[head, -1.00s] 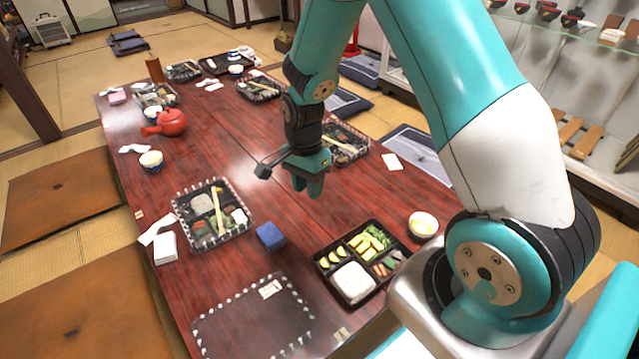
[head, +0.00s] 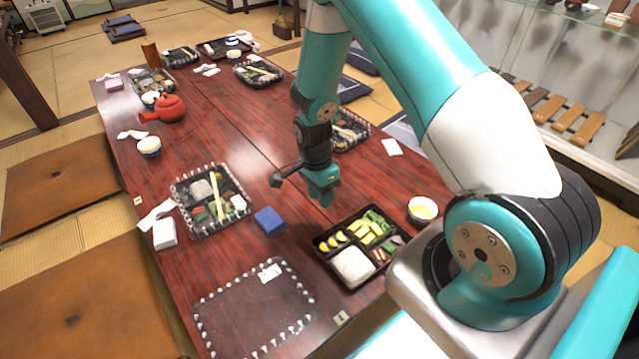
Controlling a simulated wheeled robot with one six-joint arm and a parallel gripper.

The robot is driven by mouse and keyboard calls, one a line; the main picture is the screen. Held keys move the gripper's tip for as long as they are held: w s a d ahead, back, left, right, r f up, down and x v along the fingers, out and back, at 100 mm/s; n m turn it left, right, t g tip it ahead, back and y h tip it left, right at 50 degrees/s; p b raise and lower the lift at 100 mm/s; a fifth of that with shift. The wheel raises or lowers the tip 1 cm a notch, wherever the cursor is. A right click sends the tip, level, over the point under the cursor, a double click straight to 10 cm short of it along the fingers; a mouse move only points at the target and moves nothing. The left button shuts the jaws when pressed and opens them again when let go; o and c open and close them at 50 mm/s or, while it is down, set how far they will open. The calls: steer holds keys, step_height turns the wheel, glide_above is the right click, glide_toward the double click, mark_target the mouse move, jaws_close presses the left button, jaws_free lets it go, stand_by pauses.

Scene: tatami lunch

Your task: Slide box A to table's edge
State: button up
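No box in the head view shows a readable letter A, so I cannot tell which is box A. A small blue box (head: 269,221) lies on the dark red wooden table (head: 225,130), between two bento boxes. An open bento box (head: 316,244) with rice and vegetables lies near the table's right edge. Another bento box (head: 187,225) with a patterned rim lies to the left. My gripper (head: 322,203) points down above the table, up and right of the blue box and apart from it. Its fingers are small and seen from an angle, so their opening is unclear.
A white box (head: 164,233) stands near the table's left edge. An empty dark mat (head: 240,310) with a dotted border lies at the near end. A bowl (head: 422,209) stands beside the nearest bento. A red teapot (head: 170,108) stands farther off. The table's middle is mostly clear.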

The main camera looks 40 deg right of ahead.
steer(key=f+b, duration=0.1)
steer(key=f, duration=0.3)
steer(key=s+f+b, duration=0.1)
steer(key=f, duration=0.3)
steer(key=s+f+b, duration=0.1)
steer(key=f, duration=0.3)
jaws_close()
